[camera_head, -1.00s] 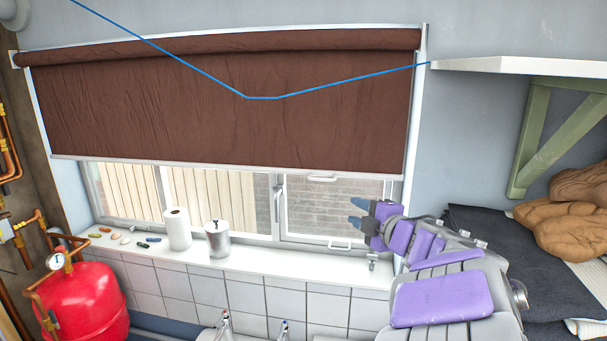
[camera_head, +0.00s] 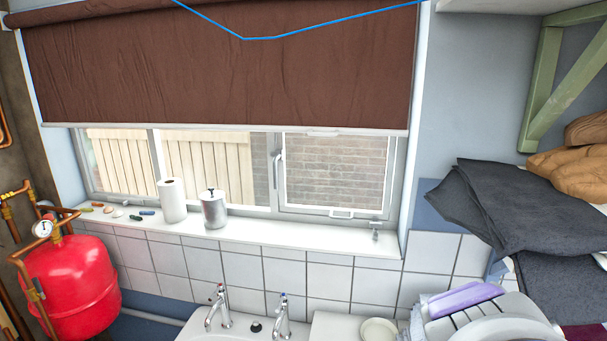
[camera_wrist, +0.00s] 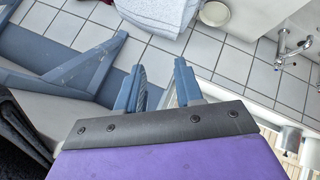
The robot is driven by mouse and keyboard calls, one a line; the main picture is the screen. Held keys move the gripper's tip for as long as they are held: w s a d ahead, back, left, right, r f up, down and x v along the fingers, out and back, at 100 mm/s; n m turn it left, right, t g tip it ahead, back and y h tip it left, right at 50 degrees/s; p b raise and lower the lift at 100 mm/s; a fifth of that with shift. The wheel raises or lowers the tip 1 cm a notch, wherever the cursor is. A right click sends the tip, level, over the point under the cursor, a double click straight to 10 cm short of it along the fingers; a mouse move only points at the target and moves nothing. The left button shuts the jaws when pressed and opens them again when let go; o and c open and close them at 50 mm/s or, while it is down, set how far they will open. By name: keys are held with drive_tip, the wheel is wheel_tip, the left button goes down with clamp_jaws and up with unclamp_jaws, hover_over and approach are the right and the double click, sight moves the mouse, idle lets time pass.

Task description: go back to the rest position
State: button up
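My gripper (camera_wrist: 161,75) shows in the wrist view with its two blue-grey fingers apart and nothing between them, so it is open and empty. Pale tiles show through the gap between the fingers. In the head view only part of my grey and purple arm is in sight, at the lower right; the gripper itself is not visible there. The task names no other object.
A white sink with taps (camera_head: 282,316) is below the windowsill (camera_head: 300,238), which carries a paper roll (camera_head: 172,200) and a metal canister (camera_head: 214,209). A red tank (camera_head: 72,284) stands left. Dark folded cloths (camera_head: 520,212) lie right, under a bracketed shelf.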

drive_tip(key=s+a+f+g+y+b, duration=0.1)
drive_tip(key=s+a+f+g+b, duration=0.1)
drive_tip(key=s+a+f, duration=0.3)
drive_tip(key=s+a+f+m+g+y+b, duration=0.1)
drive_tip(key=s+a+f+g+y+b, duration=0.1)
drive_tip(key=s+a+f+g, duration=0.2)
drive_tip(key=s+a+f+m+g+y+b, duration=0.1)
drive_tip(key=s+a+f, duration=0.5)
drive_tip(key=s, duration=1)
wheel_tip(320, 180, down, 3)
drive_tip(key=shift+s+a+f+g+y+b, duration=0.1)
drive_tip(key=shift+s+a+g+y+b, duration=0.35)
drive_tip(key=shift+g+b, duration=0.6)
drive_tip(key=shift+w+d, duration=0.15)
drive_tip(key=shift+d, duration=0.05)
drive_tip(key=shift+d, duration=0.45)
drive_tip(key=shift+a, duration=0.4)
drive_tip(key=shift+d, duration=0.2)
